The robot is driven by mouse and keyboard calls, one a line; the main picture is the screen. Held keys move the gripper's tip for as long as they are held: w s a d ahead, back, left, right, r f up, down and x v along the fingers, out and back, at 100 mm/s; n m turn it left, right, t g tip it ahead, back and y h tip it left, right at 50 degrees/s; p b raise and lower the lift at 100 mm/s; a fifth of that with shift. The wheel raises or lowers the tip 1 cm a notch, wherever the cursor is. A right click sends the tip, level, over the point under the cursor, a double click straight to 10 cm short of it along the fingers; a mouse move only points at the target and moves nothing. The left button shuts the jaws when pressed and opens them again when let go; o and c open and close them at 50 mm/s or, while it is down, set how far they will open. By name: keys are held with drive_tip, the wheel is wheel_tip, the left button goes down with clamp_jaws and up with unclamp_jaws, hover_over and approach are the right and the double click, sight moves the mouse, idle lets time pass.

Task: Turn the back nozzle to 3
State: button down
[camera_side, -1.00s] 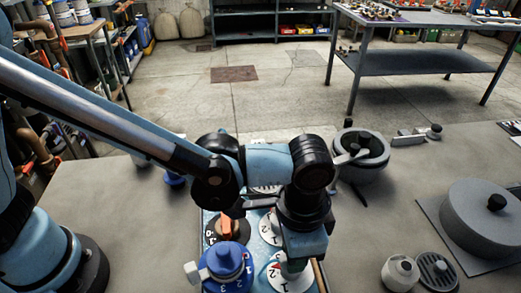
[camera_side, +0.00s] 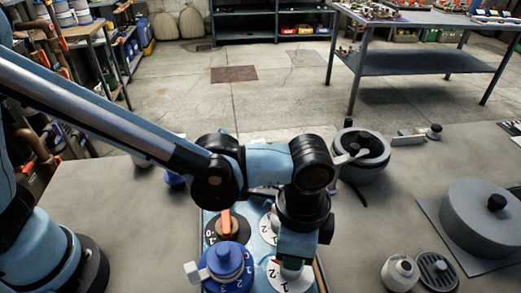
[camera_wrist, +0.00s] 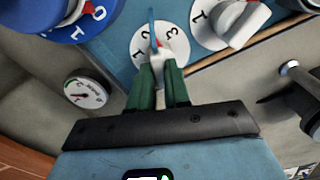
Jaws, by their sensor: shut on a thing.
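My gripper (camera_wrist: 160,82) is shut on the pale handle of a nozzle (camera_wrist: 158,62), with one green finger on each side. Its white dial (camera_wrist: 139,40) carries the numbers 1, 2 and 3. A thin blue strip rises from the handle between the 2 and the 3. In the side view, my gripper (camera_side: 291,268) hangs over a white dial (camera_side: 273,279) at the front right of the blue board and hides most of it. I cannot tell for sure whether this is the back nozzle.
Beside it are a blue dial (camera_side: 235,283) with a blue knob and a black dial with an orange handle (camera_side: 226,222). Another white dial (camera_wrist: 204,16) lies close by in the wrist view. A round grey lid (camera_side: 480,225) lies to the right.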

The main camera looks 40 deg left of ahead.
drive_tip(key=m, duration=0.3)
drive_tip(key=shift+m, duration=2.2)
drive_tip(key=c, duration=1.1)
unclamp_jaws()
drive_tip(key=shift+r, duration=0.1)
wheel_tip(320, 180, up, 12)
drive_tip(key=shift+f, duration=0.1)
